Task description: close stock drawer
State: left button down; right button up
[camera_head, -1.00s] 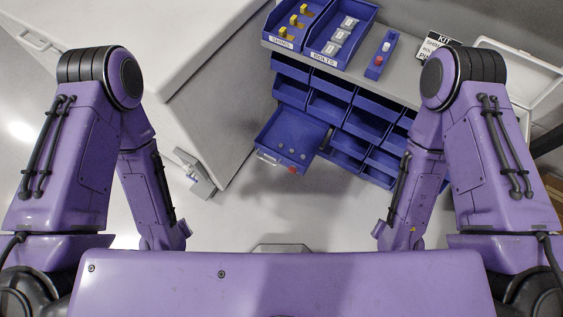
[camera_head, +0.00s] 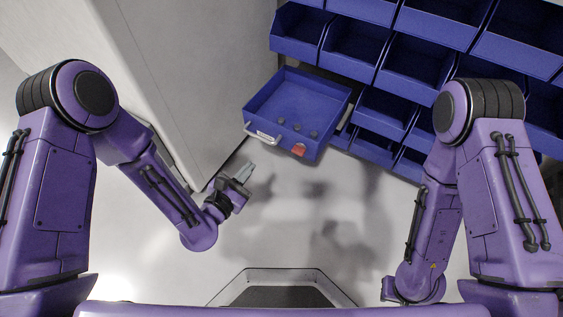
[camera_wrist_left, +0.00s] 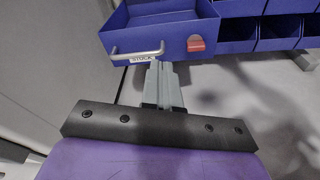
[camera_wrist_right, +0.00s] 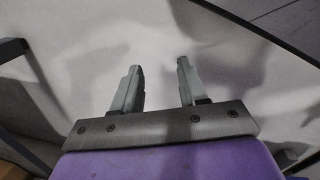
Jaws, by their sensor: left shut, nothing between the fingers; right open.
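The blue stock drawer (camera_head: 290,95) is pulled out from the blue rack, with several small dark round pieces on its floor. Its front carries a metal handle (camera_head: 262,135), a white label and a red tag (camera_head: 298,150). The label reads STOCK in the left wrist view, where the drawer front (camera_wrist_left: 175,48) is straight ahead. My left gripper (camera_head: 248,170) is shut and empty, just short of the drawer front near the handle. Its fingertips (camera_wrist_left: 160,64) appear close below the handle; I cannot tell whether they touch. My right gripper (camera_wrist_right: 156,75) is open and empty over bare floor.
The rack's blue bins (camera_head: 355,45) fill the back and right. A pale cabinet (camera_head: 180,70) stands left of the drawer, close to my left gripper. The floor (camera_head: 310,215) in front of the drawer is clear.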

pick_arm(q)
notch_tip(320, 180, down, 3)
jog(key=w+d+n+t+h+b, duration=0.1)
jog(key=d+n+b, duration=0.1)
jog(key=b, duration=0.2)
jog(key=n+b, duration=0.1)
jog(key=b, duration=0.1)
send_near(287, 130)
pick_arm(e)
notch_tip(287, 130, down, 8)
jog(key=s+n+g, duration=0.2)
jog(key=s, duration=0.1)
pick_arm(q)
jog(key=shift+h, duration=0.4)
jog(key=x, duration=0.2)
jog(key=b+x, duration=0.2)
jog(key=x, duration=0.1)
jog(key=shift+w+f, duration=0.4)
jog(key=shift+w+d+r+b, duration=0.15)
jog(key=shift+w+d+b, duration=0.15)
jog(key=shift+w+b, duration=0.2)
pick_arm(e)
jog(key=w+d+f+t+h, duration=0.1)
jog(key=w+d+f+t, duration=0.1)
jog(key=w+d+f, duration=0.2)
jog(key=shift+w+d+t, duration=0.25)
jog(key=shift+t, duration=0.05)
